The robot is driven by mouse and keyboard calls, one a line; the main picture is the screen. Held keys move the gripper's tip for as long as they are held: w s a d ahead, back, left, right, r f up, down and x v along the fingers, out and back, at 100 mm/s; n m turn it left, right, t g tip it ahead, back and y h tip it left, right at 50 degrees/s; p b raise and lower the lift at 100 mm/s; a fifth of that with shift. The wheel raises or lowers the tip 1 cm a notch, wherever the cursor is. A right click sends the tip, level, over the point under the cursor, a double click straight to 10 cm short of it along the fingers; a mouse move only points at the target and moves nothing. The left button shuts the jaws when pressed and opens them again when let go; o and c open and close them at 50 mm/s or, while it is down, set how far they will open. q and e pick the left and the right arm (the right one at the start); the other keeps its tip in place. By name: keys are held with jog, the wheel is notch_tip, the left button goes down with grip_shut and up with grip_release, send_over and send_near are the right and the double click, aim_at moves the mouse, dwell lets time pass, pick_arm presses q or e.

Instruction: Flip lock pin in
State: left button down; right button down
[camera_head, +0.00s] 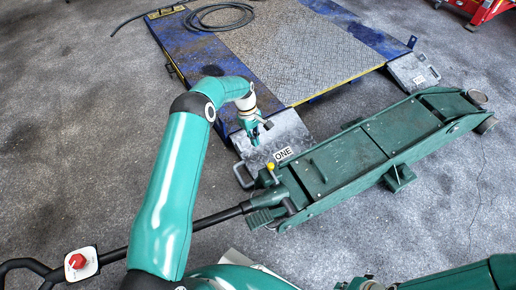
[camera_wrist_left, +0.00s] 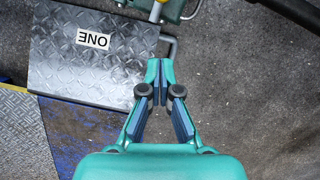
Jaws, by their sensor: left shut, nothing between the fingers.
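The green trolley jack (camera_head: 350,160) lies across the floor, its black handle (camera_head: 222,215) reaching left. At its handle end sits a yellow knob (camera_head: 270,166), which also shows at the top of the left wrist view (camera_wrist_left: 156,11). A bent grey rod (camera_head: 238,174) sticks out beside it, also visible in the left wrist view (camera_wrist_left: 172,44). I cannot tell which part is the lock pin. My left gripper (camera_head: 255,139) is shut and empty, apart from the knob and rod. In the left wrist view its fingertips (camera_wrist_left: 160,66) point toward them. My right gripper is not in view.
A metal ramp plate labelled ONE (camera_head: 290,133) lies beside the jack, in front of a blue-edged lift platform (camera_head: 295,50). A second plate (camera_head: 415,70) is at right. A red switch box (camera_head: 78,261) is at lower left. A hose (camera_head: 220,17) lies on the platform.

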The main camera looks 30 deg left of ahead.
pick_arm(q)
jog(key=shift+p+v, duration=0.3)
jog(key=shift+v, duration=1.35)
